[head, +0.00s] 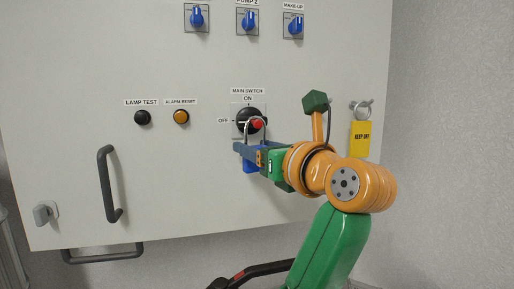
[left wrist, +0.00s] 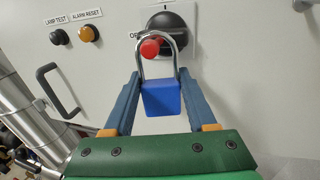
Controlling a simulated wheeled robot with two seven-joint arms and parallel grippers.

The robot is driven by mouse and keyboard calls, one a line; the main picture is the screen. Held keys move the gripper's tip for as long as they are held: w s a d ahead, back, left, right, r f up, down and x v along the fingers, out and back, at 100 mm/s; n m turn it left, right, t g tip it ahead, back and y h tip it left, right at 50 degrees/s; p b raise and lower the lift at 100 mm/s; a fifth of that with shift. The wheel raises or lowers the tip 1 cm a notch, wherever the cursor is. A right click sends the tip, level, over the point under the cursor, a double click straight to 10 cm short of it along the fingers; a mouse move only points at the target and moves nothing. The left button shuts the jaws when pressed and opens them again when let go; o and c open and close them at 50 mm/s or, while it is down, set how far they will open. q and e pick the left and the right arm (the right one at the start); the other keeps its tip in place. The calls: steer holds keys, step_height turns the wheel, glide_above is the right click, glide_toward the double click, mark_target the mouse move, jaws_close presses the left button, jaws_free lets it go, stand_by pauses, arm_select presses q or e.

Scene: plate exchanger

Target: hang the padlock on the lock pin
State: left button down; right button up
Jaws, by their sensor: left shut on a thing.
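The padlock has a blue body (left wrist: 161,98) and a steel shackle (left wrist: 179,62) pointing up. My left gripper (head: 248,152) is shut on the padlock body, holding it upright in front of the panel. In the head view the blue body (head: 250,167) shows below the fingers. The lock pin with its red end (head: 257,124) sticks out at the black main switch (head: 243,117). In the left wrist view the red end (left wrist: 150,48) appears inside the upper shackle loop. I cannot tell whether the loop is around the pin or only lined up with it. My right gripper is not in view.
A yellow tag (head: 360,138) hangs from a hook right of my arm. A black handle (head: 108,185) and the lamp test (head: 142,117) and alarm reset (head: 181,117) buttons are on the left. Blue knobs (head: 249,20) line the top. The panel left of the switch's lower part is clear.

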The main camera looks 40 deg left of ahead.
arm_select(q)
steer(key=shift+c, duration=0.6)
jaws_free()
